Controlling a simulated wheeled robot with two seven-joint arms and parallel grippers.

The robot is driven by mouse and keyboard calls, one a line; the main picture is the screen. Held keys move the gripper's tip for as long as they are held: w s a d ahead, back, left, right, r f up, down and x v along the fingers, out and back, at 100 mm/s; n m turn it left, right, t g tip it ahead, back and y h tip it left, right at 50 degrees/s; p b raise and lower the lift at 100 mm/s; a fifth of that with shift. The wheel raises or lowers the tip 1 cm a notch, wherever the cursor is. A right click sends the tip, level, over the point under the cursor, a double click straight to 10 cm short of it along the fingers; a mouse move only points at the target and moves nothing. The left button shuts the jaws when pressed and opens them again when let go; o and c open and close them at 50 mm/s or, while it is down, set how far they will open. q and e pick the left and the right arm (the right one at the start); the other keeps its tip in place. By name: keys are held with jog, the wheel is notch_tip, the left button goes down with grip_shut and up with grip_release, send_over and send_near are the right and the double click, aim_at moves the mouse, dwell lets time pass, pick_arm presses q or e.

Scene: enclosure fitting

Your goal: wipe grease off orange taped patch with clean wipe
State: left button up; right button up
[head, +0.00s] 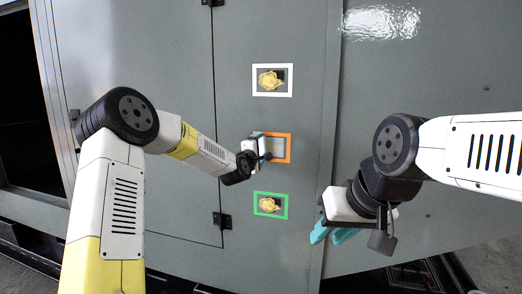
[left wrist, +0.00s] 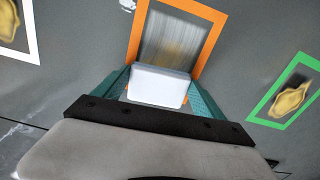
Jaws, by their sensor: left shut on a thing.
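The orange taped patch (head: 289,148) is the middle of three frames on the grey enclosure face. In the left wrist view the orange frame (left wrist: 138,32) surrounds a dull surface with faint yellowish-brown streaks and no thick lump. My left gripper (left wrist: 158,92) is shut on a white block-shaped wipe (left wrist: 158,86), held over the patch's near edge. I cannot tell whether the wipe touches the surface. In the head view my left gripper (head: 262,147) partly covers the orange patch. My right gripper (head: 333,235) has its teal fingers apart, empty, right of the green patch.
A white taped patch (head: 290,80) above and a green taped patch (head: 285,205) below each hold a yellow grease lump. Door hinges (head: 222,220) stand out left of the patches. A dark opening (head: 22,100) is at far left. The right panel is mostly clear.

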pick_arm(q)
jog(key=shift+a, duration=0.35)
jog(key=shift+v, duration=2.8)
jog(key=shift+s+d, duration=0.1)
jog(key=v, duration=0.3)
jog(key=shift+d, duration=0.1)
jog(key=shift+x, duration=3.2)
jog(key=shift+x, duration=1.25)
